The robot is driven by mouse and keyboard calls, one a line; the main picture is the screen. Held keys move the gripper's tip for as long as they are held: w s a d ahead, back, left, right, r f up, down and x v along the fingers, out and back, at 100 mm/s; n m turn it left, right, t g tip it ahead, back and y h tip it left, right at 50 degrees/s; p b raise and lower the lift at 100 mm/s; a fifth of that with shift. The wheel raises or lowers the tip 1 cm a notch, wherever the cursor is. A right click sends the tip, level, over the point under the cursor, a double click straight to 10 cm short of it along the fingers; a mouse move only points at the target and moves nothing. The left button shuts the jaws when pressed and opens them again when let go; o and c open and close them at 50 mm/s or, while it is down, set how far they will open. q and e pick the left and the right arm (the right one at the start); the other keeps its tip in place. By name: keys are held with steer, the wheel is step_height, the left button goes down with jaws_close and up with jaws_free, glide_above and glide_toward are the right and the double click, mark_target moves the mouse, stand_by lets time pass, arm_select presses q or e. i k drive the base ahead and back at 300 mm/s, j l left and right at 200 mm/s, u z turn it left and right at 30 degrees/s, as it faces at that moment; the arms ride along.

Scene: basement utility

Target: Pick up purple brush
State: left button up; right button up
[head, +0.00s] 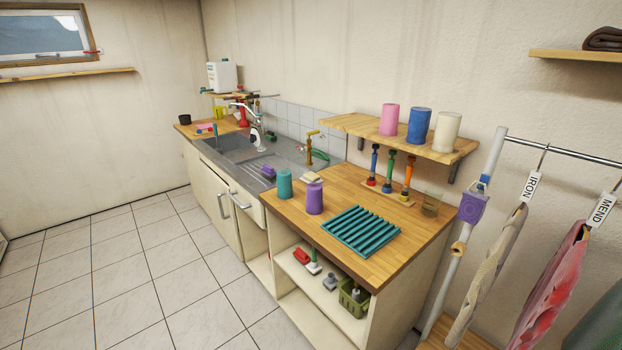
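A small purple object (268,172), which looks like the purple brush, lies on the grey drainboard of the sink (240,165), near the front edge. It is too small for me to make out bristles or a handle. A purple cylinder (314,199) stands on the wooden counter nearer to me, beside a teal cylinder (285,184). Neither of my grippers shows in the head view.
The wooden counter (415,240) holds a teal ribbed rack (360,232) and a stand of colourful brush-like tools (388,188). A wall shelf (350,128) with several cylinders overhangs it. Hanging garments (560,285) and a pole (443,277) are at right. The tiled floor (130,280) is clear.

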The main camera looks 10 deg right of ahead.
mark_target(268, 171)
steer(key=i+j, duration=0.35)
steer(key=i+j+z, duration=0.1)
steer(key=i+j, duration=0.6)
steer(key=j, duration=0.15)
steer(key=i+j+z, duration=0.15)
steer(key=i+j, duration=0.55)
steer(key=j, duration=0.2)
steer(key=i+j+z, duration=0.1)
steer(key=i+j, duration=0.25)
steer(key=j, duration=0.1)
